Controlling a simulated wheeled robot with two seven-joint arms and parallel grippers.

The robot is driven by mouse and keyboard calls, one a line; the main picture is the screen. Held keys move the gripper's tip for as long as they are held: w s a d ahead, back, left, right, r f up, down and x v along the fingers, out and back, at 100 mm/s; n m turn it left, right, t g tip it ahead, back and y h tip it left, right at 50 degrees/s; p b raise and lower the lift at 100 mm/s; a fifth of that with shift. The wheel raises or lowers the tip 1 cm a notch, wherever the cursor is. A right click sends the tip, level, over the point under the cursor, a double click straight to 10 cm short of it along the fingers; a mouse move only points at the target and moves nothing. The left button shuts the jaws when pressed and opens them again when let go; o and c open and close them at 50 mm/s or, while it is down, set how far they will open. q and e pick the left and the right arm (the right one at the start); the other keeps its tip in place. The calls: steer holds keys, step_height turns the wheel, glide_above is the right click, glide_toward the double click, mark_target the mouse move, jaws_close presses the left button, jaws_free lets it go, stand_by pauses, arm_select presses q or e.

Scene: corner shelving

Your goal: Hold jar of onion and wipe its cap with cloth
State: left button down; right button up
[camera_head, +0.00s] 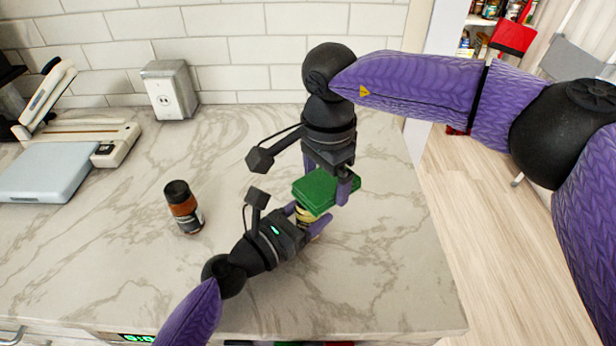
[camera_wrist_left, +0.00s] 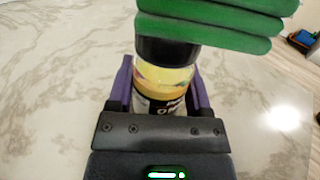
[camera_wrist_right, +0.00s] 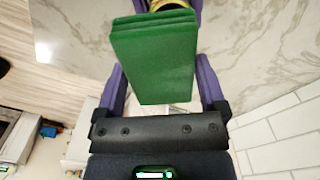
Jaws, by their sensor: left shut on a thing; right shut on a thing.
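The jar of onion (camera_wrist_left: 160,85) has a black cap, a yellowish upper part and a dark label, and stands upright between the fingers of my left gripper (camera_head: 306,222). My left gripper is shut on the jar, low on the counter. The green folded cloth (camera_head: 316,191) is held by my right gripper (camera_head: 332,188), which comes down from above. The cloth lies over the top of the jar's cap (camera_wrist_left: 165,50) in the left wrist view and hides part of it. The cloth also fills the middle of the right wrist view (camera_wrist_right: 155,60), covering most of the jar.
A second dark jar with a brown label (camera_head: 184,207) stands on the marble counter (camera_head: 110,250) to the left. A scale-like device (camera_head: 60,165) and a grey metal box (camera_head: 169,90) stand at the back left. The counter's right edge is close to the jar.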

step_height(320, 180, up, 15)
steer(key=shift+f, duration=0.2)
stand_by(0.7)
